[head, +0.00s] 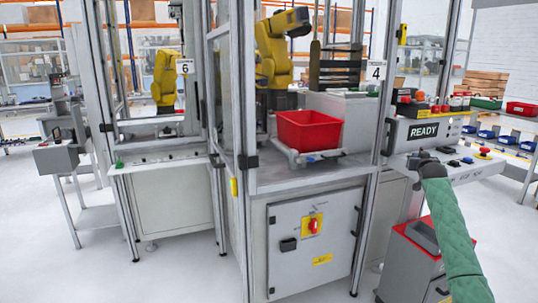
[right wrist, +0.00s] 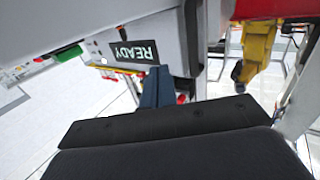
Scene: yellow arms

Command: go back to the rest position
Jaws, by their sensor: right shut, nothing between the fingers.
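My right gripper (head: 414,160) is at the right of the head view, at the end of my green-sleeved arm. It is shut and empty, in front of the control panel with the READY display (head: 423,131). In the right wrist view the shut fingers (right wrist: 157,84) point toward the panel, and the READY display (right wrist: 133,52) appears upside down. Whether the fingertips touch the panel cannot be told. My left gripper is not in view.
A red bin (head: 309,131) stands on the cell's ledge, with a yellow robot arm (head: 275,57) behind it. A grey cabinet (head: 312,243) is below. A red-topped box (head: 412,262) stands beside my right forearm. The floor at the front left is clear.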

